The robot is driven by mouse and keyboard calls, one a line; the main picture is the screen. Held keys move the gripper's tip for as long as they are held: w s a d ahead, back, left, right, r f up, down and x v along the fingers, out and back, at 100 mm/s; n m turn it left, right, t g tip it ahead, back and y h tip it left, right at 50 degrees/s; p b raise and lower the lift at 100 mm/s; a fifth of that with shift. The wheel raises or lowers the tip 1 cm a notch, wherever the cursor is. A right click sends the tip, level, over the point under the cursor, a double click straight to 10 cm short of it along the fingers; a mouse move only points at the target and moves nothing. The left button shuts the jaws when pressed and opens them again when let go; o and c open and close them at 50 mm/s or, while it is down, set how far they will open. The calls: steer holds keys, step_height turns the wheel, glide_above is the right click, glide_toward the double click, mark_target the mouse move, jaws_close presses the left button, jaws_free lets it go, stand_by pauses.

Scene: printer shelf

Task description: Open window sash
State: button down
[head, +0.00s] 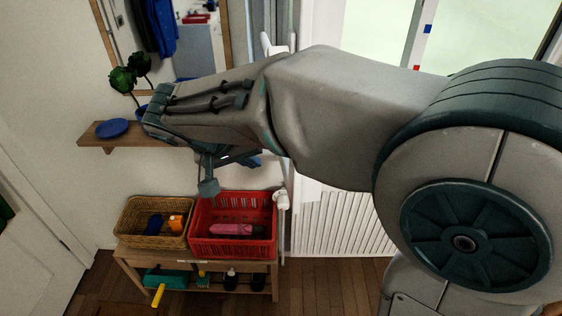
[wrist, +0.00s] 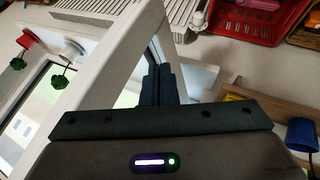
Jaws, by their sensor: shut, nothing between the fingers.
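The window shows at the upper right in the head view, with pale glass and a white frame (head: 418,35). My arm covers much of its lower part. In the wrist view a broad white frame member (wrist: 125,45), apparently the sash, runs diagonally beside glass. My gripper (wrist: 158,72) is shut and empty, its dark fingers pressed together, and overlaps the frame's edge in that view. I cannot tell whether it touches the frame. In the head view its fingertips are hard to make out below the arm's end.
A red crate (head: 205,246) and a wicker basket (head: 128,228) stand on a low wooden table below my arm. A wall shelf (head: 95,145) carries a blue plate (head: 112,128) and a plant. A mirror (head: 104,30) hangs above. A white slatted panel (head: 335,222) is below the window.

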mark_target(291, 172)
steer(key=w+d+f, duration=0.1)
steer(key=d, duration=0.1)
steer(key=w+d+f+p, duration=0.1)
steer(key=d+f, duration=0.1)
steer(key=w+d+f+p, duration=0.1)
steer(key=d, duration=0.1)
steer(key=shift+d+f, duration=0.1)
steer(key=shift+f, duration=0.05)
